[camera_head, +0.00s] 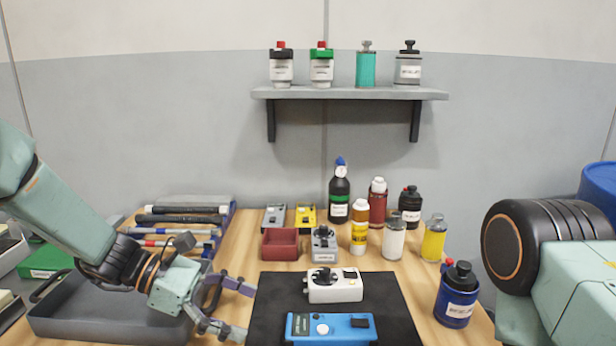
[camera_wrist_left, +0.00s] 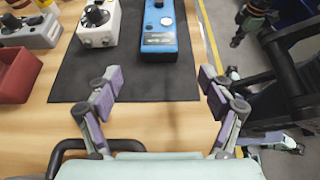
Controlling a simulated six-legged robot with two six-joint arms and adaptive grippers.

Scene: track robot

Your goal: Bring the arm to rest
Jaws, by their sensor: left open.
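My left arm (camera_head: 75,215) comes in from the left in the head view. Its left gripper (camera_head: 245,310) is open and empty, above the table between the grey tray (camera_head: 60,325) and the black mat (camera_head: 395,305). In the left wrist view the two fingers of the left gripper (camera_wrist_left: 160,95) are spread wide with nothing between them. The blue device (camera_head: 300,328) and the white device (camera_head: 345,290) lie on the mat beyond the fingertips, apart from them.
Several bottles (camera_head: 394,238) stand at the back of the table. A red box (camera_head: 280,244) and a grey device (camera_head: 324,245) sit behind the mat. A blue bottle (camera_head: 456,300) stands right of the mat. A shelf (camera_head: 350,94) with several containers hangs on the wall.

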